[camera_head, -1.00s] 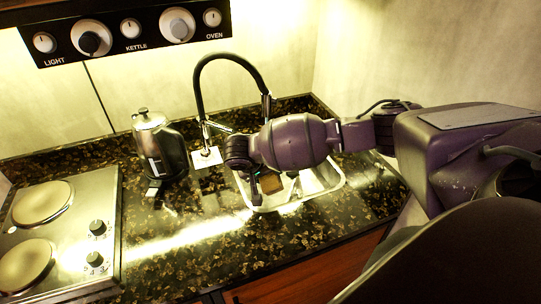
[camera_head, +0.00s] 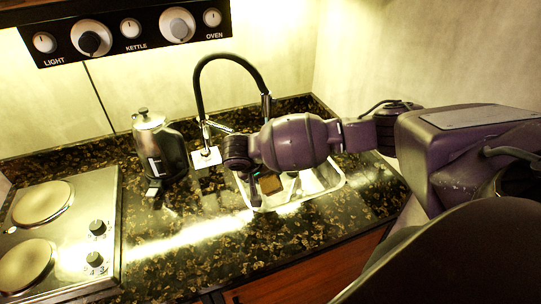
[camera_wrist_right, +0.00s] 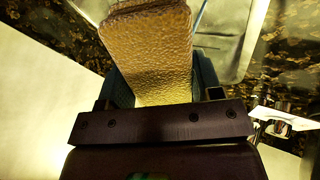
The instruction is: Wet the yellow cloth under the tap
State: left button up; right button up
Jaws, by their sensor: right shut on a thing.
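The yellow cloth (camera_wrist_right: 150,45) fills the upper middle of the right wrist view, between the fingers of my right gripper (camera_wrist_right: 160,90). In the head view a small brownish-yellow piece of the cloth (camera_head: 272,185) shows at the sink. My right gripper (camera_head: 258,188) is shut on the cloth and is over the left part of the sink (camera_head: 325,180). The black tap (camera_head: 200,85) arches above and behind my right wrist. Its spout end is near my arm. I cannot tell whether water runs. My left gripper is not in view.
A metal kettle (camera_head: 160,148) stands left of the tap on the dark speckled counter (camera_head: 190,240). A hob (camera_head: 65,235) with two plates is at the far left. A panel of knobs (camera_head: 130,28) is on the wall. The front counter is clear.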

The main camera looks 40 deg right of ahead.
aim_at(270, 179)
jog(key=shift+s+a+r, duration=1.35)
jog(key=shift+s+r, duration=0.25)
jog(key=shift+r, duration=0.05)
